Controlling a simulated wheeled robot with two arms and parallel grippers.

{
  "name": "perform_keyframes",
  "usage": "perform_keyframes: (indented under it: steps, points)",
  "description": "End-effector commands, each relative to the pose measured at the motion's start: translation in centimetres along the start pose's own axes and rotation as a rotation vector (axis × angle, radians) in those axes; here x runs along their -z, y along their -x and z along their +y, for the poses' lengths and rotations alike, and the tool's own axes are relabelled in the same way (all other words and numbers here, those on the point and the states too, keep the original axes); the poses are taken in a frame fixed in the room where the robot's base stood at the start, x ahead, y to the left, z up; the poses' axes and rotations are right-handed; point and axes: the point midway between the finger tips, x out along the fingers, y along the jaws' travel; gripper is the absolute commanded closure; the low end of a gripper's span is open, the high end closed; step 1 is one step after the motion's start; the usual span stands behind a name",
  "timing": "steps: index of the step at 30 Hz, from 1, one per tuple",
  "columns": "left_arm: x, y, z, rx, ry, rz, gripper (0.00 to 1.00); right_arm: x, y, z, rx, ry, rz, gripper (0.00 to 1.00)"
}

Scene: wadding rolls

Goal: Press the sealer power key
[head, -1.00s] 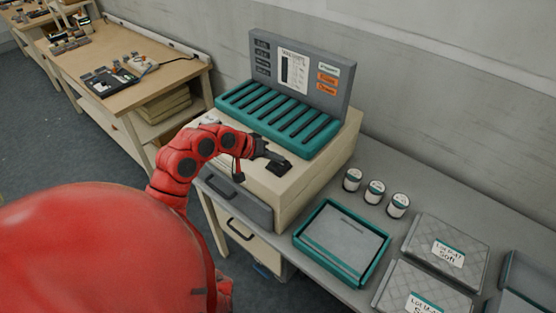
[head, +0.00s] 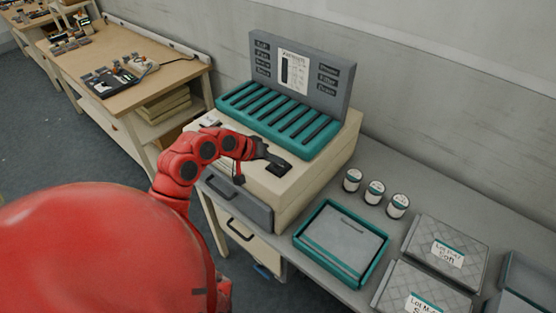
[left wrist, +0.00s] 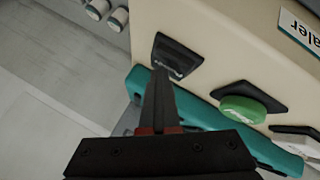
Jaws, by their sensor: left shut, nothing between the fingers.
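The sealer (head: 325,165) is a cream box with a teal roller bed (head: 280,118) and a grey upright panel (head: 325,80). In the left wrist view, a black square key (left wrist: 178,57) sits on a cream face beside a green round button (left wrist: 243,108). My left gripper (head: 266,153) is shut and empty. In the left wrist view its fingers (left wrist: 160,78) point at the black key and overlap its lower edge; I cannot tell whether they touch. My right gripper is out of view.
Several things stand on the grey bench to the right: white jars (head: 375,191), a teal-rimmed tray (head: 381,270) and quilted packs (head: 445,250). A wooden table (head: 125,65) stands at the back left.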

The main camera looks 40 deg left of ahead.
Motion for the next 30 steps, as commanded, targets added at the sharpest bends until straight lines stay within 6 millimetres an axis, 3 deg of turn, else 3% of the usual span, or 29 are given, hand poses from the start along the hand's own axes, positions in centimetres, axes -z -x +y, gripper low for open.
perform_keyframes:
  steps: [14, 30]
  points:
    - [0.4, 0.6, 0.4, 0.0, 0.001, -0.001, 1.0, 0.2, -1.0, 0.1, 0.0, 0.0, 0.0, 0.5]
    - [3.3, 4.5, 3.2, 0.0, 0.001, 0.001, 1.0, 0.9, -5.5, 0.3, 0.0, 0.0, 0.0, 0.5]
